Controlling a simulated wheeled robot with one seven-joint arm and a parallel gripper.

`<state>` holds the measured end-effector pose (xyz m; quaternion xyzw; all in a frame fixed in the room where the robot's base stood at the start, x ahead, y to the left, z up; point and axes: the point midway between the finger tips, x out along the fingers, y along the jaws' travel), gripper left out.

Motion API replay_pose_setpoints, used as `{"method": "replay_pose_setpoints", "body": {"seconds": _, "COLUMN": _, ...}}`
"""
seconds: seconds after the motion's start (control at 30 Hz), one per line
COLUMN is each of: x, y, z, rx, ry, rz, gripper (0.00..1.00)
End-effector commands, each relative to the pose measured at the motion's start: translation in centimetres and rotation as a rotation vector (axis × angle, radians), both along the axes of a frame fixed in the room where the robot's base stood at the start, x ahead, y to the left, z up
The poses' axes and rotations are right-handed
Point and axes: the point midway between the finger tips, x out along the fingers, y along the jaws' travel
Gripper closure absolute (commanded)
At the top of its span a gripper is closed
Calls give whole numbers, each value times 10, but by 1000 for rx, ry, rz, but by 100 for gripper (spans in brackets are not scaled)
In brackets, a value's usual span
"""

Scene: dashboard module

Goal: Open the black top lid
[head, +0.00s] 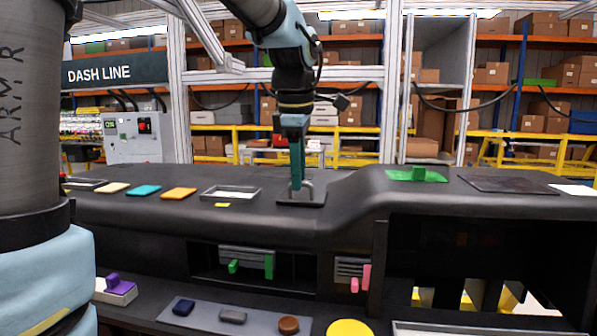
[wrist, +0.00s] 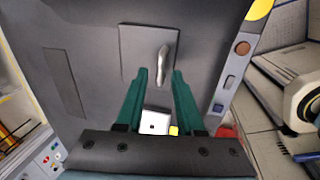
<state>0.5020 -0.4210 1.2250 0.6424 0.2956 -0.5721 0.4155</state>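The black top lid (head: 315,202) is a small dark square plate on the top of the dashboard, with a grey loop handle (head: 308,188) standing on it. In the wrist view, the lid (wrist: 135,42) lies flat in front of me, and its handle (wrist: 163,62) shows between and just beyond my fingertips. My gripper (head: 296,187) points down over the lid, its teal fingers overlapping the handle in the head view. In the wrist view, my gripper (wrist: 160,72) is open, with a gap between the fingers. I cannot tell whether a finger touches the handle.
The black dashboard (head: 350,190) fills the middle. A grey tray (head: 228,193) and coloured tiles lie left of the lid. A green piece (head: 418,175) and a dark flat panel (head: 508,183) lie right. Below are vents (head: 246,256) with green tabs and a shelf with knobs.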

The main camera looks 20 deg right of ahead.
Motion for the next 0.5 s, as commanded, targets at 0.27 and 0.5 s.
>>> {"method": "replay_pose_setpoints", "body": {"seconds": 0.27, "x": 0, "y": 0, "z": 0, "rx": 0, "ry": 0, "rz": 0, "gripper": 96}}
{"method": "replay_pose_setpoints", "body": {"seconds": 0.5, "x": 0, "y": 0, "z": 0, "rx": 0, "ry": 0, "rz": 0, "gripper": 100}}
